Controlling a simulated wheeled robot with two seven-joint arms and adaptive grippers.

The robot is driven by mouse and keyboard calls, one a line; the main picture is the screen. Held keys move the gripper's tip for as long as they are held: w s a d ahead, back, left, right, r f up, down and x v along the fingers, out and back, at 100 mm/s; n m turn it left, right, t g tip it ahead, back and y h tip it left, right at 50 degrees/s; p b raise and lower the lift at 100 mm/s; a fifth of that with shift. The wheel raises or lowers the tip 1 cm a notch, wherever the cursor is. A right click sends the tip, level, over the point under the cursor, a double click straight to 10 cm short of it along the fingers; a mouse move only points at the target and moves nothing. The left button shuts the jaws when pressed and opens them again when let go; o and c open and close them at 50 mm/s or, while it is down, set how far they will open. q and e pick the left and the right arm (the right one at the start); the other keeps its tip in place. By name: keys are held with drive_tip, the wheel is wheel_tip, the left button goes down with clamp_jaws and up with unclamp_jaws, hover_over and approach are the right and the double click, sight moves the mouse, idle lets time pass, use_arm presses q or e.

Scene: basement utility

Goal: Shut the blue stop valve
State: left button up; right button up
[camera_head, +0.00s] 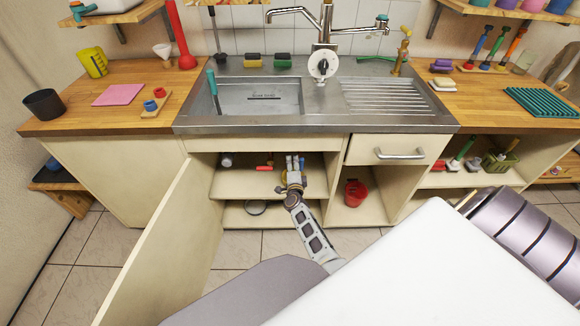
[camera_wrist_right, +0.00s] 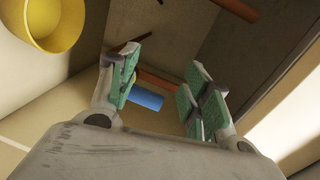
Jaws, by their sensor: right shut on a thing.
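My right gripper (camera_head: 294,163) reaches into the open cupboard under the sink. In the right wrist view its two green-padded fingers (camera_wrist_right: 163,88) stand apart on either side of the blue stop valve (camera_wrist_right: 147,98). The valve's blue handle shows as a short blue cylinder beside the left finger, and my gripper is shut on it. The rest of the valve is hidden by the fingers. In the head view my gripper hides most of the valve. My left gripper is not in view.
A red valve handle (camera_head: 265,167) is left of my right gripper. Copper-coloured pipe (camera_wrist_right: 160,82) runs behind the fingers. The cupboard door (camera_head: 165,250) stands open at left. A red bucket (camera_head: 355,192) stands in the bay to the right. A yellow round container (camera_wrist_right: 50,20) is near the wrist.

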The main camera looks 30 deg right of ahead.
drive_tip(key=s+a+f+m+g, duration=0.1)
drive_tip(key=s+a+f, duration=0.2)
drive_tip(key=a, duration=0.1)
drive_tip(key=shift+s+a+f, duration=0.2)
drive_tip(key=shift+s+a, duration=0.15)
drive_tip(key=shift+a, duration=0.05)
drive_tip(key=w+d+r+n, duration=0.1)
drive_tip(key=w+d+r, duration=0.1)
drive_tip(key=d, duration=0.3)
drive_tip(key=shift+r+t, duration=0.4)
drive_tip(key=shift+r, duration=0.5)
drive_tip(key=shift+a, duration=0.1)
drive_tip(key=s+d+f+p+v, duration=0.1)
drive_tip(key=p+v, duration=0.3)
drive_tip(key=v, duration=1.1)
drive_tip(key=shift+s+d+f+p, duration=0.2)
drive_tip(key=shift+d+f+p, duration=0.2)
drive_tip(key=shift+d+f, duration=0.15)
drive_tip(key=shift+w, duration=0.1)
idle(0.8)
